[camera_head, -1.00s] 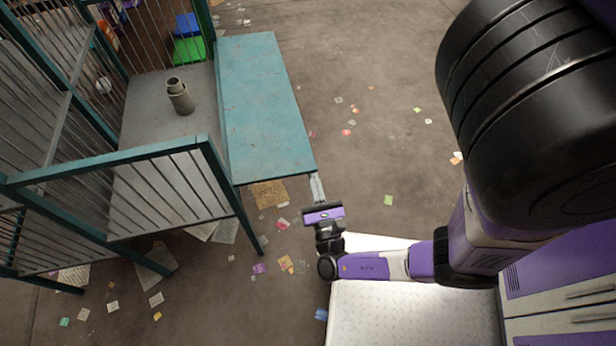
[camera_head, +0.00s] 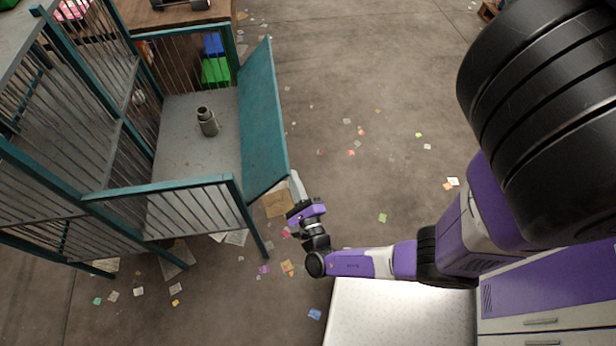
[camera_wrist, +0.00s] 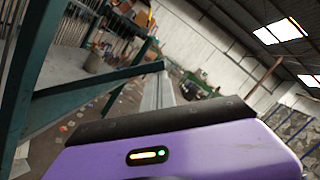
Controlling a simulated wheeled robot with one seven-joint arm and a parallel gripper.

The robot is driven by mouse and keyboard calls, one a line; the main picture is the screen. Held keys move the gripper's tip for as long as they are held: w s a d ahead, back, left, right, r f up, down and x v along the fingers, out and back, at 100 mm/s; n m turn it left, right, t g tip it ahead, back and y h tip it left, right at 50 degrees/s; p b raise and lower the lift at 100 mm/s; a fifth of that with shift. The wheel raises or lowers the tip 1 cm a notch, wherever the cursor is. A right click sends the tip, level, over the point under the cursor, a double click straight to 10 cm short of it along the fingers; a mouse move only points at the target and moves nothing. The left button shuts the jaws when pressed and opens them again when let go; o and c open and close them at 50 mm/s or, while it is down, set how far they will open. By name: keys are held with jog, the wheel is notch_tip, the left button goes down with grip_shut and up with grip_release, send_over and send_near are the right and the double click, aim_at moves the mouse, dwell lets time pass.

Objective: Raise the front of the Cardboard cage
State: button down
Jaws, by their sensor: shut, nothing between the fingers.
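The cage (camera_head: 190,184) has dark teal posts and grey bars and stands at the left of the head view. Its front (camera_head: 262,118) is a teal panel hinged along the floor edge, now tilted partway up. A grey metal canister (camera_head: 207,121) stands on the cage floor; it also shows in the wrist view (camera_wrist: 97,60). My gripper (camera_head: 296,184) is shut and empty, with its fingers at the near outer corner of the panel. In the wrist view the fingers (camera_wrist: 158,90) point past a teal edge (camera_wrist: 105,75). Whether they touch the panel is hard to tell.
Green and blue boxes (camera_head: 215,70) sit beyond the far side of the cage. A wooden table (camera_head: 175,14) stands at the back. Scraps of paper litter the concrete floor, which is otherwise open to the right of the panel.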

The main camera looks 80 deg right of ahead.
aim_at(277, 175)
jog(key=w+r+n+p, duration=0.1)
jog(key=w+a+r+n+p, duration=0.1)
jog(key=w+r+p, duration=0.1)
jog(key=w+r, duration=0.1)
jog(key=shift+w+a+r+n+y, duration=0.1)
jog(key=shift+a+n+y, duration=0.25)
jog(key=shift+n+y, duration=0.05)
jog(key=w+a+r, duration=0.2)
jog(key=w, duration=0.4)
jog(key=shift+w+a+r+p, duration=0.2)
jog(key=shift+w+a+p, duration=0.2)
jog(key=shift+p, duration=0.05)
